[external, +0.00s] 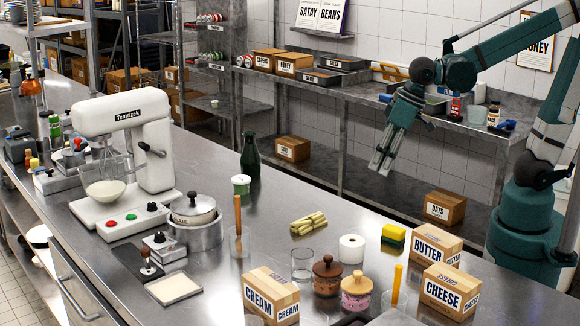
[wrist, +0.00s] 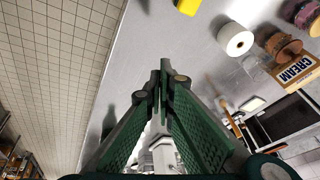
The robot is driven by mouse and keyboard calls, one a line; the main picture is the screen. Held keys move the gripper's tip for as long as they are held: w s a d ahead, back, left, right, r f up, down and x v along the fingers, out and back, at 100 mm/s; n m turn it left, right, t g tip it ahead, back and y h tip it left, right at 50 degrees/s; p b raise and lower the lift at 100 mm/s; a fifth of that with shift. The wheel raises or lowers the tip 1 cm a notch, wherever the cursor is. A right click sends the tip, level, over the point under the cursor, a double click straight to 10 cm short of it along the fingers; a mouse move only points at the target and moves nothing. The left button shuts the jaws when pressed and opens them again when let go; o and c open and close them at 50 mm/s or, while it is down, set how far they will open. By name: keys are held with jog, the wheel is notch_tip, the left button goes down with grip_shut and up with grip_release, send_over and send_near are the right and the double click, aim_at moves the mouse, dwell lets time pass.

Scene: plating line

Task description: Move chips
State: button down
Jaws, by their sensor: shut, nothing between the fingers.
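A small pile of pale yellow sticks (external: 308,223), which look like the chips, lies on the steel counter (external: 283,192) near its middle in the external view. I cannot make them out in the wrist view, where my fingers cover part of the counter. My gripper (external: 380,168) hangs in the air, pointing down, above and to the right of the sticks and apart from them. In the wrist view my gripper (wrist: 160,76) has its fingers together with nothing between them.
Around the sticks stand a white roll (external: 351,249), a yellow-green sponge (external: 393,236), a clear glass (external: 302,263), lidded jars (external: 327,275), and cream (external: 270,295), butter (external: 436,247) and cheese (external: 449,290) boxes. A green bottle (external: 250,158) and mixer (external: 130,135) stand farther left.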

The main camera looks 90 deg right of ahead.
jog(key=w+a+m+g+p, duration=0.2)
jog(key=w+a+p, duration=0.2)
jog(key=w, duration=0.3)
jog(key=m+g+p, duration=0.2)
jog(key=m+p, duration=0.1)
jog(key=p, duration=0.2)
send_over(323, 233)
jog(key=s+a, duration=0.3)
notch_tip(323, 233, down, 7)
jog(key=shift+r, duration=0.15)
notch_tip(323, 233, down, 10)
jog(key=shift+f+b, duration=0.1)
jog(key=shift+b, duration=0.4)
jog(key=shift+w+d, duration=0.85)
jog(key=shift+d, duration=0.05)
jog(key=shift+w+d, duration=0.55)
jog(key=shift+w, duration=0.05)
